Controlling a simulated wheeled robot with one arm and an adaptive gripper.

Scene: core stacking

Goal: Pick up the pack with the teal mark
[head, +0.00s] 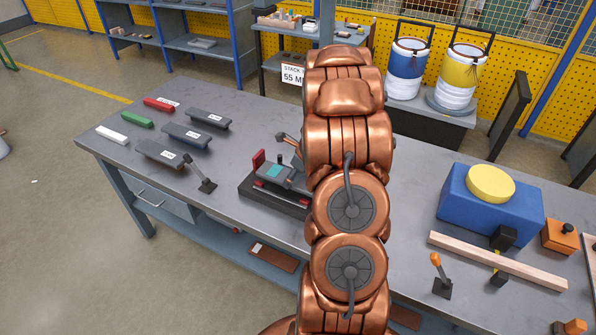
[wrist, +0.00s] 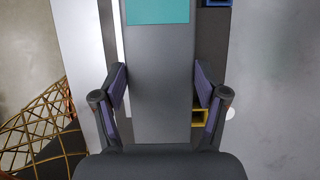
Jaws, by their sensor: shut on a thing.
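The pack with the teal mark (wrist: 158,60) is a long grey block running up the middle of the wrist view, its teal patch at the top edge. My gripper (wrist: 160,88) has one finger on each side of the pack and is shut on it. In the head view the pack (head: 274,171) shows as a small grey piece with a teal patch, at the dark fixture (head: 262,200) on the bench. My copper arm hides its right part and most of my gripper there. I cannot tell whether the pack touches the fixture.
On the grey bench (head: 235,150), several dark, red, green and white bars lie at the left, near a small black clamp (head: 203,178). At the right are a blue block (head: 480,207) with a yellow disc, a wooden bar (head: 500,262) and an orange-handled lever (head: 440,275).

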